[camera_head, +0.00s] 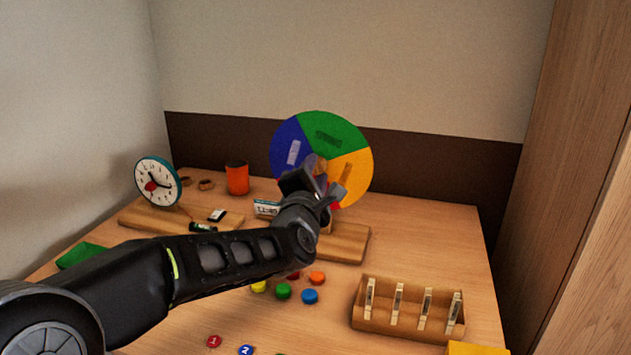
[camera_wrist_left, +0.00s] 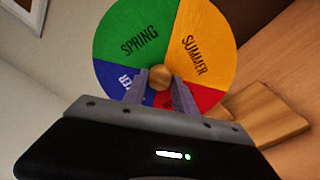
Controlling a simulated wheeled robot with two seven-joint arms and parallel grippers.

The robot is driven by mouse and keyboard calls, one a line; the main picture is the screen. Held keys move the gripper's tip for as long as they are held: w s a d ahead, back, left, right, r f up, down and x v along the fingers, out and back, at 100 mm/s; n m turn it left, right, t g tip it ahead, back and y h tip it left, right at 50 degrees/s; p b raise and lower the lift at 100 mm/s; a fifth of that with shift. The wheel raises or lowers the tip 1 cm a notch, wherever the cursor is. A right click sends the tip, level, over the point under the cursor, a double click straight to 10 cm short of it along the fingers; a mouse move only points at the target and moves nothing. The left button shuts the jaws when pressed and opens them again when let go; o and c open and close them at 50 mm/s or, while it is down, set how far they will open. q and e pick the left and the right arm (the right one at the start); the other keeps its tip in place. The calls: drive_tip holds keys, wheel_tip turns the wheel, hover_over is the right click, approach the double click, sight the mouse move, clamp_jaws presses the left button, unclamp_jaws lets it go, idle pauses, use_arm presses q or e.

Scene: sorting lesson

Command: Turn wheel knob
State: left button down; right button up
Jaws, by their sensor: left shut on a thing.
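The season wheel (camera_head: 332,140) stands upright at the back of the table, with green, blue, orange and red sectors. In the left wrist view the wheel (camera_wrist_left: 140,35) shows SPRING on green and SUMMER on orange; the blue and red sectors are partly hidden. The round wooden knob (camera_wrist_left: 159,77) is at the wheel's centre. My left gripper (camera_head: 326,180) is in front of the wheel's lower middle. In the left wrist view its fingers (camera_wrist_left: 160,88) are on both sides of the knob, shut on it. My right gripper is not in view.
A wooden rack (camera_head: 408,325) with several upright pieces stands at the front right. Coloured discs (camera_head: 283,291) lie mid-table below my arm. A clock (camera_head: 158,181) and an orange cup (camera_head: 237,178) stand at the back left. A wooden base board (camera_head: 348,242) lies below the wheel.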

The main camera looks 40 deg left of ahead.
use_arm(q)
drive_tip(key=m+b, duration=0.1)
drive_tip(key=m, duration=0.1)
drive_tip(key=m+b, duration=0.1)
drive_tip(key=m, duration=0.1)
drive_tip(key=shift+f+b, duration=0.25)
drive_tip(key=shift+b, duration=0.1)
drive_tip(key=m+t+b, duration=0.1)
drive_tip(key=m+b, duration=0.1)
drive_tip(key=m, duration=0.2)
drive_tip(key=m+h+b, duration=0.1)
drive_tip(key=m+b, duration=0.1)
drive_tip(key=m, duration=0.2)
drive_tip(key=shift+a+t, duration=0.1)
drive_tip(key=shift+t, duration=0.2)
drive_tip(key=shift+r+m+h+b, duration=0.15)
drive_tip(key=shift+m+h+b, duration=0.3)
drive_tip(key=shift+m, duration=1.25)
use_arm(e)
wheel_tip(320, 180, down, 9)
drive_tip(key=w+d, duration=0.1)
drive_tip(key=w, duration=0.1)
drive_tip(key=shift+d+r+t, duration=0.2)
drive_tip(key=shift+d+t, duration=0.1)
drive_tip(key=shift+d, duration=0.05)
use_arm(q)
drive_tip(key=c, duration=1)
unclamp_jaws()
drive_tip(key=shift+s, duration=0.1)
